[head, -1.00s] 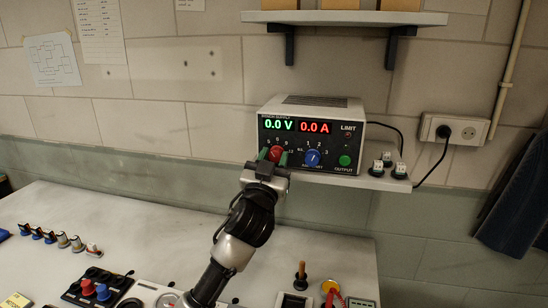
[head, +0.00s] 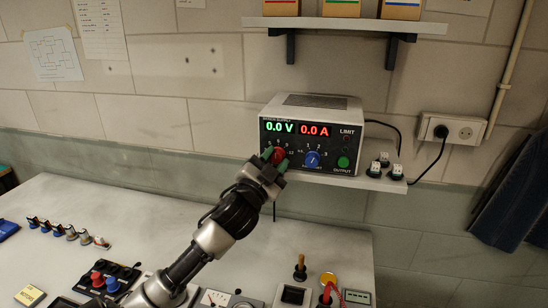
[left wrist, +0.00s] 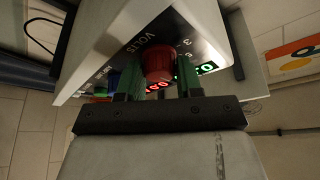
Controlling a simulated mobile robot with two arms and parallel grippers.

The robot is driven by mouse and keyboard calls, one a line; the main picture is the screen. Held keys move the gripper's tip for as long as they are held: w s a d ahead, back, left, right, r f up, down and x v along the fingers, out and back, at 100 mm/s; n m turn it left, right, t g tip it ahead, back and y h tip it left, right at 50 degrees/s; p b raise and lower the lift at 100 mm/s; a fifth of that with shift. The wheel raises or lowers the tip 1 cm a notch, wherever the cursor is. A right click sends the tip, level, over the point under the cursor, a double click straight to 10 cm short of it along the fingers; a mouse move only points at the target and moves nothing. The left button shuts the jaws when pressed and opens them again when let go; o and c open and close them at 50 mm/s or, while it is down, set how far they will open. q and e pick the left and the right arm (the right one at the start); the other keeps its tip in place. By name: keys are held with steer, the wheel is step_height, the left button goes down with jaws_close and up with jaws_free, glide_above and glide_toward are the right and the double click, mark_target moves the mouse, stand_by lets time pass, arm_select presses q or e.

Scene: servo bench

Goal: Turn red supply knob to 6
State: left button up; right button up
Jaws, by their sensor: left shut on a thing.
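The bench supply (head: 311,135) stands on a small wall shelf. Its displays read 0.0 V in green and 0.0 A in red. The red knob (head: 279,153) is at the lower left of its front panel, beside the blue knob (head: 312,159). My left gripper (head: 273,157) is shut on the red knob, with a green-padded finger on each side, and is tilted. In the left wrist view the red knob (left wrist: 158,63) sits between the two fingers. The knob's pointer is hidden, so its setting cannot be told. My right gripper is not in view.
A green output button (head: 343,162) is right of the blue knob. Small plugs (head: 385,166) stand on the shelf's right end. An upper shelf (head: 345,26) holds boxes. The bench below (head: 110,210) carries switches, knobs and a meter.

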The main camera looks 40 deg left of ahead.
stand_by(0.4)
arm_select(q)
steer(key=o, duration=0.9)
steer(key=shift+s+d+f, duration=0.1)
steer(key=shift+s+f, duration=0.05)
steer(key=b+v, duration=0.4)
steer(key=v, duration=0.6)
steer(key=shift+s, duration=0.2)
